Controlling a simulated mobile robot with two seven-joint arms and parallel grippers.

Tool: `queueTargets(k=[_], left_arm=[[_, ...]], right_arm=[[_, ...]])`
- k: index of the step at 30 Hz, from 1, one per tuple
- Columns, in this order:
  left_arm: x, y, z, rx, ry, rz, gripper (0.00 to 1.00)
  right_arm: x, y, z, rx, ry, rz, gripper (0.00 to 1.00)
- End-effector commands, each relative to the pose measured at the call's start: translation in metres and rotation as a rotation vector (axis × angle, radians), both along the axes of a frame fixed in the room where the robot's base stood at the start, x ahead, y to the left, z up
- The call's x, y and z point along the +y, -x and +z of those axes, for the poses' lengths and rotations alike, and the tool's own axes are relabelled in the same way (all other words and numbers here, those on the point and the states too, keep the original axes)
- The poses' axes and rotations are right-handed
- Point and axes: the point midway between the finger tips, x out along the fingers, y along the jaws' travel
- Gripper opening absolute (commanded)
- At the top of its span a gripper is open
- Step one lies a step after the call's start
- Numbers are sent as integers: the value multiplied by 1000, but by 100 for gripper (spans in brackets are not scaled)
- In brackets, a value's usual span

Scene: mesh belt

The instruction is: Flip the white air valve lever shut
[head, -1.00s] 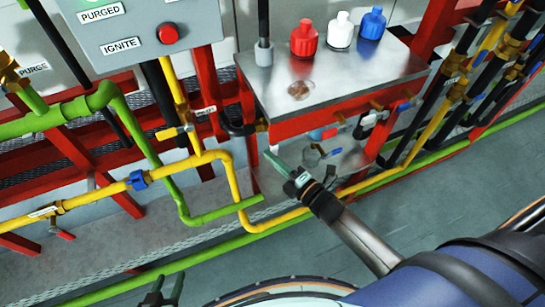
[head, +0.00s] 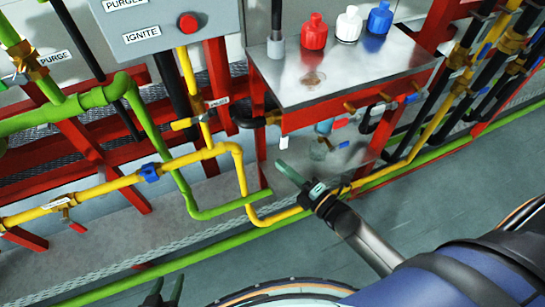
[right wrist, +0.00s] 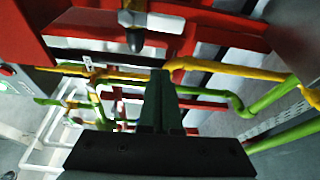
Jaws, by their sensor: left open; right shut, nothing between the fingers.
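A small white lever-like piece (head: 285,143) hangs down below the brass valve (head: 272,118) at the left end of the steel table's front. Another small whitish piece (head: 378,110) sits near a brass fitting farther right. I cannot read which is marked for air. My right gripper (head: 283,168) is shut and empty, its tip just below the hanging white piece in the head view, and I see no clear contact. Its fingers (right wrist: 158,88) point up the right wrist view, where the white lever is not clear. My left gripper (head: 163,291) is open and empty at the bottom edge.
Red, white and blue bottles stand on the steel table (head: 310,90). A grey control box (head: 165,35) with a red button is at the upper left. Yellow pipe (head: 120,185) and green pipe (head: 160,180) run along the front. Open floor (head: 440,190) lies at right.

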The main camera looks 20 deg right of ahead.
Motion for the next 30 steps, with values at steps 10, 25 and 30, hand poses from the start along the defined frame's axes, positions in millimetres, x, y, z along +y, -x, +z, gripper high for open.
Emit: queueTargets(k=[10,25,30], left_arm=[[-1,0,-1,-1,2,0,50],[-1,-1,-1,-2,2,0,50],[-1,-1,1,-2,1,1,50]], right_arm=[[-15,38,0,-1,0,0,0],[-15,39,0,-1,0,0,0],[-15,40,0,19,-25,-9,0]])
